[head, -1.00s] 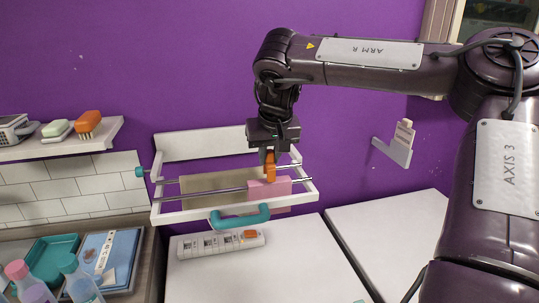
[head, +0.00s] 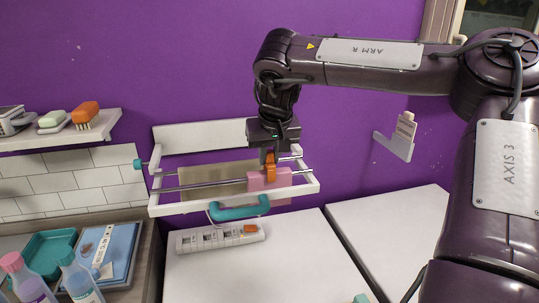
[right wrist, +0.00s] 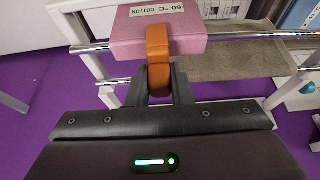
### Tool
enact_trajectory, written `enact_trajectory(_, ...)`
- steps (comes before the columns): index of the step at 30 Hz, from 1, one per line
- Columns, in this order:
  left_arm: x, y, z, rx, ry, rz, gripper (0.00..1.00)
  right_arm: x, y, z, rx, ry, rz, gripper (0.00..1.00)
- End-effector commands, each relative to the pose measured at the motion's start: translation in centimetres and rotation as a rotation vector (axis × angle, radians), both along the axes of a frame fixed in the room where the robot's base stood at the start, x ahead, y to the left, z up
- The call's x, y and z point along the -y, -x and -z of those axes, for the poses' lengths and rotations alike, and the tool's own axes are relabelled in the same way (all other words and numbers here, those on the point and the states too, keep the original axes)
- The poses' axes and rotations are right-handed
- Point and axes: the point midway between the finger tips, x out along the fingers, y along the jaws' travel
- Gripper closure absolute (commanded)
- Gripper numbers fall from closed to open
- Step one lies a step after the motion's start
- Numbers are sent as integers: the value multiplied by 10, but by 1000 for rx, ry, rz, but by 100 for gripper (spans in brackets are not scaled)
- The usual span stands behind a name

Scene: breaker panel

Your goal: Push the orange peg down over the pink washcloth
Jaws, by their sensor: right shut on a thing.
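The orange peg (head: 270,172) is upright between the fingers of my right gripper (head: 270,157), which is shut on it. In the right wrist view the peg (right wrist: 158,55) reaches from the fingers (right wrist: 160,88) onto the edge of the pink washcloth (right wrist: 185,32). The washcloth also shows in the head view (head: 284,178), hanging over the front rail of the white rack (head: 200,208). It bears a tag reading "60 °C COTTON". I cannot tell how far the peg straddles the cloth and rail. My left gripper is not in view.
A beige cloth (head: 212,175) hangs beside the washcloth. A teal handle (head: 240,208) sits at the rack's front. Below is a white strip with an orange switch (head: 250,229). A shelf (head: 60,132) with soap and a brush is at left. Bottles (head: 78,278) stand at lower left.

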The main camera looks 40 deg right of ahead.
Motion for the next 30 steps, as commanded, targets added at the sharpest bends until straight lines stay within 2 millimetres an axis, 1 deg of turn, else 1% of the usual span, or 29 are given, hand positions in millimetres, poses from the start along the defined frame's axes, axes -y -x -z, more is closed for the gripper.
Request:
enact_trajectory(18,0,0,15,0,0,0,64,0,0,16,0,0,0,100)
enact_trajectory(19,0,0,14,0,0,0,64,0,0,15,0,0,0,77)
enact_trajectory(24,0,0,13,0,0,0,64,0,0,15,0,0,0,55)
enact_trajectory(30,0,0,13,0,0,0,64,0,0,15,0,0,0,55)
